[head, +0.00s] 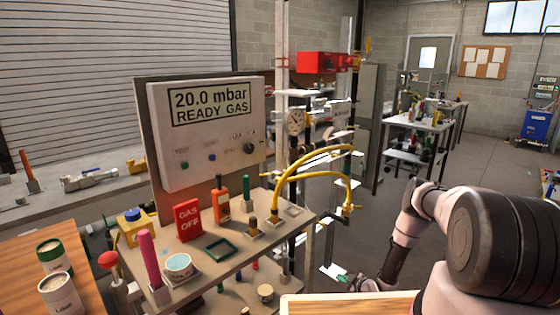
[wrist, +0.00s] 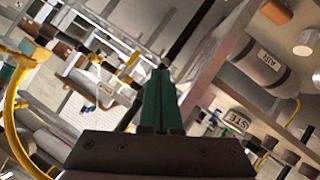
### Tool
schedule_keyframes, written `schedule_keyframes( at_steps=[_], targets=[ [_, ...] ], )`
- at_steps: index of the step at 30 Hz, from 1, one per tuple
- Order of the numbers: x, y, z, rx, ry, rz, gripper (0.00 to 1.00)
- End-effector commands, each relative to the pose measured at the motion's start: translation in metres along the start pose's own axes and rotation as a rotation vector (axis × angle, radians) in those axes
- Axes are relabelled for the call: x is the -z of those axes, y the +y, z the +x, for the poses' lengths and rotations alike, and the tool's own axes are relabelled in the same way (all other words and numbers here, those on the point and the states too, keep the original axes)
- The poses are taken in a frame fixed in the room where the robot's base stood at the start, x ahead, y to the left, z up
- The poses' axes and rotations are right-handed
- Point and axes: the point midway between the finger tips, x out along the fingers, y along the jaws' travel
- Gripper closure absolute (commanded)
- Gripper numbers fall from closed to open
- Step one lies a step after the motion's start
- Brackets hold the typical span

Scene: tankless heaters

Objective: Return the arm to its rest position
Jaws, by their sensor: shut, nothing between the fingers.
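My gripper (wrist: 161,75) shows in the wrist view with its two green fingers pressed together and nothing between them. In the head view my pale arm comes in from the right and bends down. The green fingertips (head: 343,279) show low in the picture, right of the bench cart and above the floor. They appear apart from the cart, though the exact gap is hard to judge. Part of the gripper body is hidden by the picture's lower area and a wooden top.
A cart (head: 215,268) carries a panel reading "20.0 mbar READY GAS" (head: 206,130), a red "GAS OFF" sign (head: 187,219) and yellow hoses (head: 312,160). A wooden top (head: 350,305) lies at the bottom. A grey cylinder marked "AIR" (wrist: 257,66) shows in the wrist view. Open floor (head: 480,165) lies behind my arm.

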Motion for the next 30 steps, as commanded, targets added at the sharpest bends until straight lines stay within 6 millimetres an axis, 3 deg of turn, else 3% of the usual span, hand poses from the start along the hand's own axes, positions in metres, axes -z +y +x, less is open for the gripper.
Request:
schedule_keyframes(
  at_steps=[8,11,16,24,30],
  targets=[
    [0.034,0.080,0.005,-0.004,-0.067,0.027,1.00],
    [0.057,0.122,0.003,-0.010,-0.104,0.046,1.00],
    [0.112,0.205,-0.013,-0.030,-0.189,0.100,1.00],
    [0.212,0.310,-0.073,-0.083,-0.315,0.221,1.00],
    [0.289,0.361,-0.139,-0.136,-0.389,0.332,1.00]
  ],
)
